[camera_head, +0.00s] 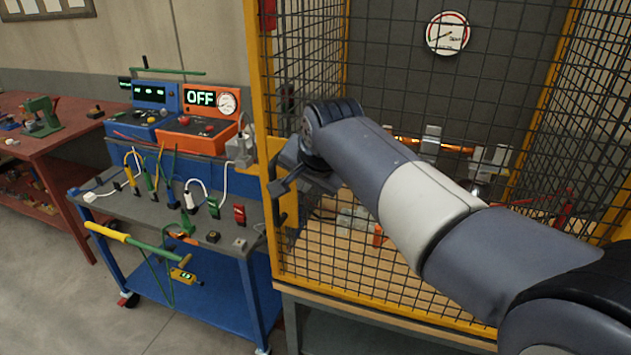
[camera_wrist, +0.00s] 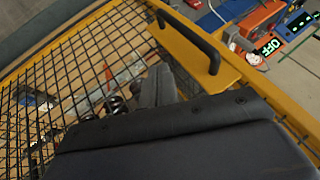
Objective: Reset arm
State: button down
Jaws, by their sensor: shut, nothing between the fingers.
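My arm reaches in from the lower right of the head view, in front of the yellow-framed mesh cage (camera_head: 262,110). My gripper (camera_head: 279,187) is at its far end, beside the cage's left yellow post. It is shut and empty. A black handle (camera_wrist: 190,40) on a yellow plate shows near it in the wrist view. I cannot tell whether the gripper touches the handle or post. My own dark grey link fills the lower part of the wrist view. The arm hides part of the cage's inside.
Left of the cage stands a blue cart (camera_head: 225,285) with tools and cables. An orange box reading OFF (camera_head: 200,97) stands behind them. A round gauge (camera_head: 447,33) hangs on the cage's back panel. A red workbench (camera_head: 60,145) is at far left. Floor is clear at lower left.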

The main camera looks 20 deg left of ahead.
jog(key=shift+r, duration=0.1)
dwell(0.3)
jog(key=w+a+f+p, duration=0.2)
jog(key=w+a+f, duration=0.3)
jog(key=a+f, duration=0.2)
jog(key=shift+a+f, duration=0.2)
jog(key=shift+f, duration=0.35)
jog(key=shift+d, duration=0.1)
